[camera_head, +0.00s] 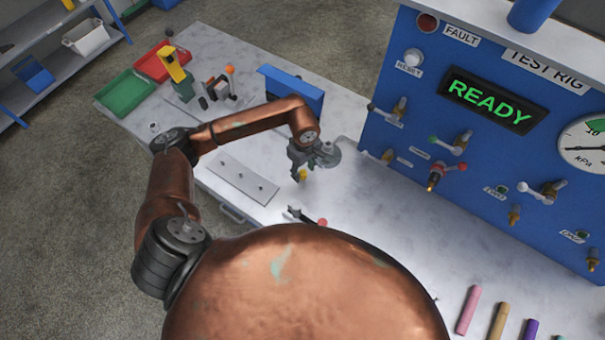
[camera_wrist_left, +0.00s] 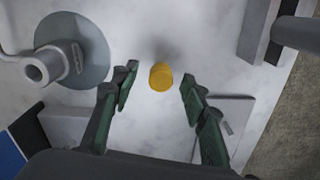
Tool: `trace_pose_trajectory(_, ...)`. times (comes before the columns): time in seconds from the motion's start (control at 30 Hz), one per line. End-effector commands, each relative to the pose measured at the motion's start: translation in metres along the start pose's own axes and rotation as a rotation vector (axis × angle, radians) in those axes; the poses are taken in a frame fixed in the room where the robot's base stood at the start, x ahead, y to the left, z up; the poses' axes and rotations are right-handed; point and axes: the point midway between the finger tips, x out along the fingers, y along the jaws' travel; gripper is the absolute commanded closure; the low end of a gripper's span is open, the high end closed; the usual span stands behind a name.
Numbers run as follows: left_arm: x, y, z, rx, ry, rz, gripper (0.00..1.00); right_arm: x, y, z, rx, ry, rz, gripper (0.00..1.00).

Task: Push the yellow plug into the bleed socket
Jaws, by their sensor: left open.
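In the left wrist view the plug (camera_wrist_left: 161,77) is a small yellow cylinder seen end-on. It lies between and beyond the two fingertips of my left gripper (camera_wrist_left: 156,92), which are apart, with a gap on each side. Whether the plug stands on the worktop cannot be told. Several brass sockets, such as one (camera_head: 434,182) below a red handle, are on the blue test rig (camera_head: 375,185). Their small labels are too blurred to tell which is the bleed socket. My right gripper is out of view.
A grey round fitting (camera_head: 327,154) is close beside my left gripper. A grey plate (camera_head: 235,178), a tool with a red end (camera_head: 300,215) and a blue box (camera_head: 292,88) are nearby. Coloured cylinders (camera_head: 468,310) lie at the front right. The worktop before the rig is mostly clear.

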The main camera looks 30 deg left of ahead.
Motion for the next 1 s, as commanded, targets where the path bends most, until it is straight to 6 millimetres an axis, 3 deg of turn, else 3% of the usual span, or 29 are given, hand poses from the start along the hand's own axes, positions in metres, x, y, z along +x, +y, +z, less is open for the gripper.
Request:
trace_pose_trajectory(0.23,0.032,-0.002,-0.003,-0.003,-0.002,-0.001,0.59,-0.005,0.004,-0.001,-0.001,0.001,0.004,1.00)
trace_pose_trajectory(0.53,0.036,-0.003,-0.005,-0.005,-0.001,0.000,0.60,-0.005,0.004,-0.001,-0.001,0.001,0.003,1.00)
trace_pose_trajectory(1.0,0.036,-0.003,-0.005,-0.005,0.000,0.000,0.92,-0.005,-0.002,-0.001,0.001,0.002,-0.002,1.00)
